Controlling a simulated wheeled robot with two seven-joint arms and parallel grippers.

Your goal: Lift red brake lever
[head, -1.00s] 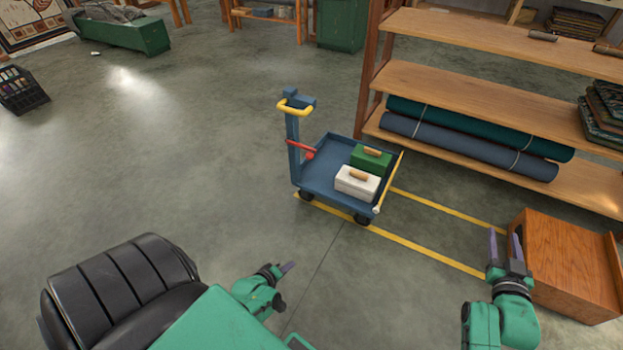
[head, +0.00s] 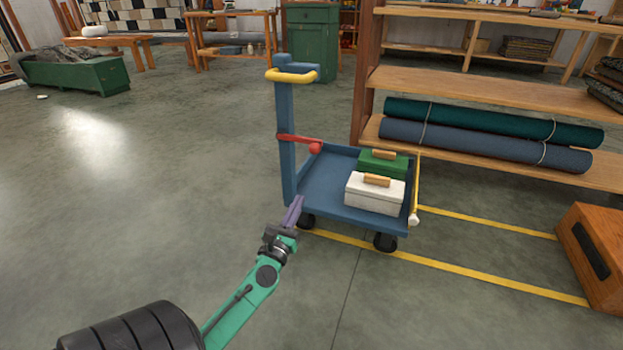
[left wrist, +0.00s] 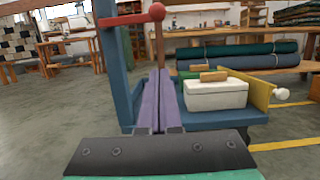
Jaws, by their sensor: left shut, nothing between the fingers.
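A red brake lever (head: 300,141) with a round knob sits across the blue post of the cart (head: 285,185). In the left wrist view the lever (left wrist: 128,19) shows near the top, its knob above my fingertips. My left gripper (head: 295,206) is shut and empty, in front of the cart's post and below the lever in the head view. Its purple fingers (left wrist: 159,85) lie side by side in the wrist view, pointing toward the cart. I cannot tell whether they touch anything. My right gripper is out of view.
The cart carries a white box (head: 374,194) and a green box (head: 384,164), and has a yellow handle (head: 292,78). Yellow floor lines run right toward a wooden box (head: 597,255). A shelf (head: 480,89) with rolled textiles stands behind. Floor left of the cart is clear.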

